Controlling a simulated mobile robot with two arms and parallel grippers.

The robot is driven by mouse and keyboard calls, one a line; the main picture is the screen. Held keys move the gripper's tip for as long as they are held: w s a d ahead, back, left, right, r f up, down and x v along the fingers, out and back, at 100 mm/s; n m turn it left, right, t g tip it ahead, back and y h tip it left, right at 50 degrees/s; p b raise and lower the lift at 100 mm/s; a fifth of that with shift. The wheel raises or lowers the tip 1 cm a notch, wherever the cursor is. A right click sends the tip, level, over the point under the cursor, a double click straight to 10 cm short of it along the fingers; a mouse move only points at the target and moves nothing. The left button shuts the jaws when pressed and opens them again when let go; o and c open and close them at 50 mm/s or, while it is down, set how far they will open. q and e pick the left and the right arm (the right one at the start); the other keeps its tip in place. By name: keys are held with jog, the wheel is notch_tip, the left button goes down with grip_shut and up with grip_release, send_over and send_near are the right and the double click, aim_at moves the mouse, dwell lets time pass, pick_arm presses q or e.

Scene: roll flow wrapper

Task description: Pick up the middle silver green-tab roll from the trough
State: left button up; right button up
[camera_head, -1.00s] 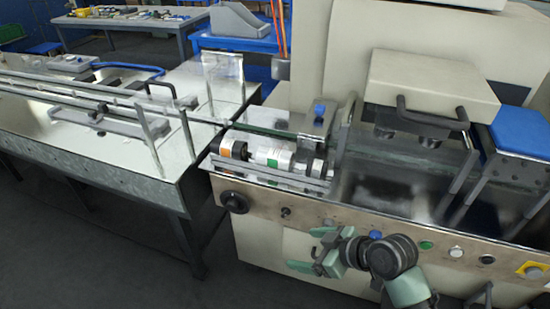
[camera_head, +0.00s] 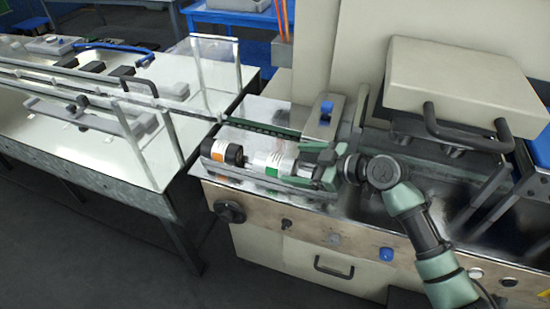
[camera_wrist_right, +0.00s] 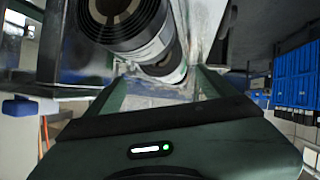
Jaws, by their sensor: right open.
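The silver roll with the green tab (camera_head: 270,156) lies in the trough (camera_head: 250,179) in the head view, to the right of a black-ended roll with an orange label (camera_head: 222,152). My right gripper (camera_head: 308,166) is over the trough's right end, close to the green-tab roll's right side, and hides what lies there. In the right wrist view, the fingers of this gripper (camera_wrist_right: 160,85) are apart. Silver rolls (camera_wrist_right: 150,52) with a dark end (camera_wrist_right: 122,18) show beyond and between them; I cannot tell contact. My left gripper is not in view.
A clamp block with a blue knob (camera_head: 325,112) stands just behind the gripper. A cream cover with a black handle (camera_head: 455,95) overhangs on the right. The conveyor table with a clear guard (camera_head: 150,140) is left of the trough. The control panel (camera_head: 300,230) runs along the front.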

aim_at(279, 165)
jog(key=shift+w+a+f, duration=0.1)
jog(key=shift+a+f, duration=0.05)
jog(key=shift+a, duration=0.3)
jog(key=shift+w+a+f, duration=0.1)
jog(key=shift+a, duration=0.35)
jog(key=x, duration=0.1)
jog(key=p+x, duration=0.1)
jog(key=x, duration=0.1)
jog(key=shift+s+a+f, duration=0.1)
jog(key=shift+a+f, duration=0.15)
jog(key=shift+a, duration=0.1)
jog(key=shift+w+a+f+p, duration=0.2)
jog(key=shift+a+f+p, duration=0.05)
jog(key=shift+p, duration=0.05)
jog(key=c, duration=1)
jog(key=shift+f, duration=0.1)
grip_shut()
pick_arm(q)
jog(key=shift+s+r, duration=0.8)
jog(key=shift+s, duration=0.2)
